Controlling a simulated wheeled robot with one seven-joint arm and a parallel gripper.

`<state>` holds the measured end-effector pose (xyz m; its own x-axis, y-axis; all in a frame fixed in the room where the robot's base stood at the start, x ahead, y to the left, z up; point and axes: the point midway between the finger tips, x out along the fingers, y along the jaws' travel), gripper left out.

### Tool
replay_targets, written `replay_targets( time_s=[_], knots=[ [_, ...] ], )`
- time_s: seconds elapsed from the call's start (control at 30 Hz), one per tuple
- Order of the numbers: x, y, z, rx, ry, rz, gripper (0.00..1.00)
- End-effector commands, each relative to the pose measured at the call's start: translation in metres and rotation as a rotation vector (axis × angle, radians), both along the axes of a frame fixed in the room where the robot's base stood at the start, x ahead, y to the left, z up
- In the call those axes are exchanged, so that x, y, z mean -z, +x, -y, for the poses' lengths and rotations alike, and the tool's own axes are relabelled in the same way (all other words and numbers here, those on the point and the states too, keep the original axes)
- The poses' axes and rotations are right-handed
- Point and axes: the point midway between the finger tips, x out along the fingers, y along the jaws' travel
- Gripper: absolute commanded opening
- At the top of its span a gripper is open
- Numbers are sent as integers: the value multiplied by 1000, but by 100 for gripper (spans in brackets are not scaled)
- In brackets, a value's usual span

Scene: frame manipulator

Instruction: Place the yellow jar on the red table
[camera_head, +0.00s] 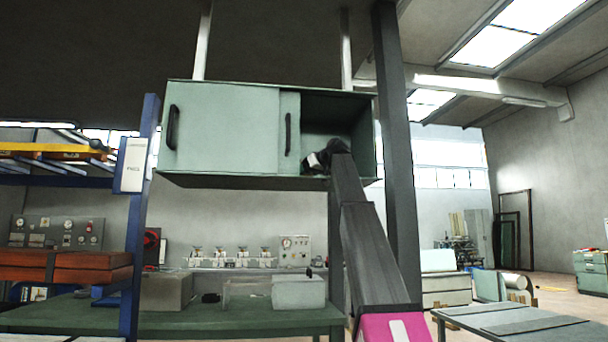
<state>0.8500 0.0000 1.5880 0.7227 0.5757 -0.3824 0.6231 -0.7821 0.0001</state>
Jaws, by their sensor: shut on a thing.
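No yellow jar shows in the head view. My gripper (312,162) is small and dark at the open right part of a pale green wall cabinet (228,130), near the edge of its sliding door. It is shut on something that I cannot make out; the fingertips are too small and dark. No table with a clearly red top shows.
The cabinet has two black handles (172,127). A dark post (398,160) stands right of my arm. Below is a green workbench (240,318) with boxes (299,291). A blue rack (138,220) with reddish-brown boxes (93,268) is at left. A grey-green table (520,322) is lower right.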

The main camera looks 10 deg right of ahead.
Motion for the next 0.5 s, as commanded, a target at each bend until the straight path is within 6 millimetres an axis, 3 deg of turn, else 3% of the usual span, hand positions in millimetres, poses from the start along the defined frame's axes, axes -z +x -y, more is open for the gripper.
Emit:
replay_targets(
  time_s=[0.13, 0.17, 0.23, 0.5],
  knots=[
    [3, 0, 0, 0, 1, 1, 35],
    [4, 0, 0, 0, 0, 0, 69],
    [3, 0, 0, 0, 0, 0, 92],
    [3, 0, 0, 0, 0, 0, 92]
  ],
)
